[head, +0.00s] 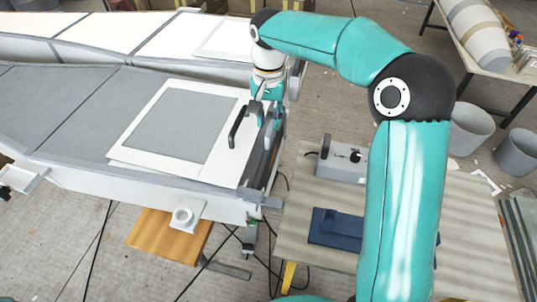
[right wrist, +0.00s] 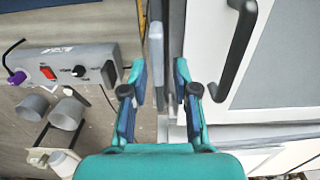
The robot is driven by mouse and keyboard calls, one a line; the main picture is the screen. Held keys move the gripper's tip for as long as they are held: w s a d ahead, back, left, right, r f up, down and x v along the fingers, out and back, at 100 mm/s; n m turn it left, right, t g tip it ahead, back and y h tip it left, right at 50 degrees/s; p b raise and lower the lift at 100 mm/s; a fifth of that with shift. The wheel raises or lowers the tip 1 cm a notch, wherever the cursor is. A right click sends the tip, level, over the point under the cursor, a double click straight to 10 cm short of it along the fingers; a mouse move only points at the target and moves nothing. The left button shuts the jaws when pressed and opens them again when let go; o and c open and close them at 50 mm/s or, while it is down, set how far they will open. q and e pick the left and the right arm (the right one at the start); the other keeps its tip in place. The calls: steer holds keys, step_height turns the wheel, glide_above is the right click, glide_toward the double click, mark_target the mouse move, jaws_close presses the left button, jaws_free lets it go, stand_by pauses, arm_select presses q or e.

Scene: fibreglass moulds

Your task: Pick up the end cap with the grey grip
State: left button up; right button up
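My right gripper (head: 264,120) points down at the near end of the grey mould. In the right wrist view its two fingers (right wrist: 160,85) are open and apart. A light grey upright bar (right wrist: 156,50), which looks like the grey grip of the end cap, shows between them, closer to the left finger. Nothing is clearly held. My left gripper is not in view.
A white framed panel with a black handle (head: 238,127) lies on the mould beside the gripper; the handle also shows in the right wrist view (right wrist: 236,50). A control box (head: 340,163) and a blue block (head: 335,228) sit on the table at right. Cables cross the floor.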

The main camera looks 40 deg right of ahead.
mark_target(271, 140)
steer(key=shift+s+f, duration=0.2)
steer(key=shift+f, duration=0.85)
steer(key=shift+w+d+f+p, duration=0.1)
steer(key=shift+f+p, duration=0.15)
steer(key=shift+f, duration=1.2)
steer(key=shift+w+d+f+p, duration=0.1)
steer(key=shift+f+p, duration=0.15)
steer(key=shift+f, duration=1.2)
steer(key=shift+s, duration=0.1)
steer(key=shift+c, duration=0.3)
jaws_close()
steer(key=shift+r, duration=0.1)
